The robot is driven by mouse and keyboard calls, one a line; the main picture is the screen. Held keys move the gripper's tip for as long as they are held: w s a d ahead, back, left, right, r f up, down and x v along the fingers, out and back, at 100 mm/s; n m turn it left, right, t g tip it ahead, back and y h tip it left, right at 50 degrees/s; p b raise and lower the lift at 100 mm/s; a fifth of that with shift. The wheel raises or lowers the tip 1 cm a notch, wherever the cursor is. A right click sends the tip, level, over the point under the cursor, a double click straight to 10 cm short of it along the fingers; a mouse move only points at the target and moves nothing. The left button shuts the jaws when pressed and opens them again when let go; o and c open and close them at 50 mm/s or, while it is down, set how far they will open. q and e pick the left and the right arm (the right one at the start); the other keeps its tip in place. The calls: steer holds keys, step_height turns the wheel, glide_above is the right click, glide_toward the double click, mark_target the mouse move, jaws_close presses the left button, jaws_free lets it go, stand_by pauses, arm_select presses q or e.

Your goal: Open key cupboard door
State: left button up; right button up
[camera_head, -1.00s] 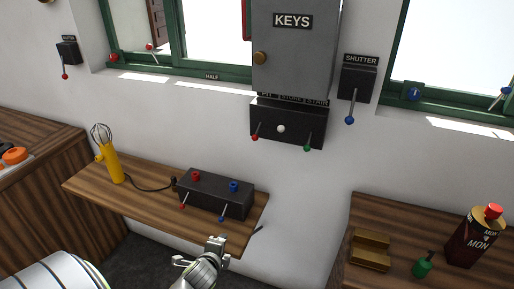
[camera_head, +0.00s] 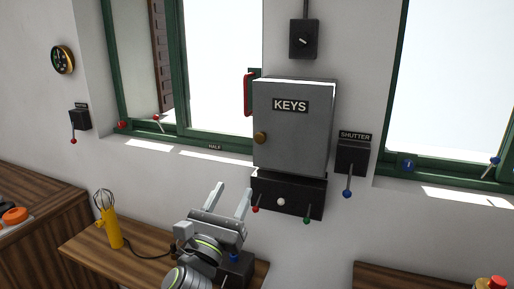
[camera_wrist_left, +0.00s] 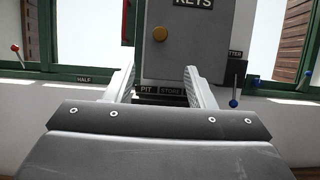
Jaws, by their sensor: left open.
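The grey key cupboard (camera_head: 292,135) hangs on the wall between two windows, its door shut and marked KEYS. A round brass knob (camera_head: 261,138) sits on the left side of the door; it also shows in the left wrist view (camera_wrist_left: 160,34). My left gripper (camera_head: 231,193) is open and empty, below and left of the cupboard, its fingers pointing up toward it. In the left wrist view the knob appears above and between the fingertips, apart from them. My right gripper is not in view.
A black box with levers (camera_head: 288,196) is under the cupboard. A SHUTTER switch (camera_head: 352,158) is close on its right, a red handle (camera_head: 248,94) at its left.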

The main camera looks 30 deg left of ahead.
mark_target(259, 139)
arm_select(q)
steer(key=b+x, duration=0.2)
steer(key=x, duration=1.3)
steer(key=shift+w, duration=0.35)
steer(key=shift+w+a+r, duration=0.15)
steer(key=shift+w+r, duration=0.05)
steer(key=shift+w, duration=0.3)
steer(key=shift+c, duration=0.3)
jaws_close()
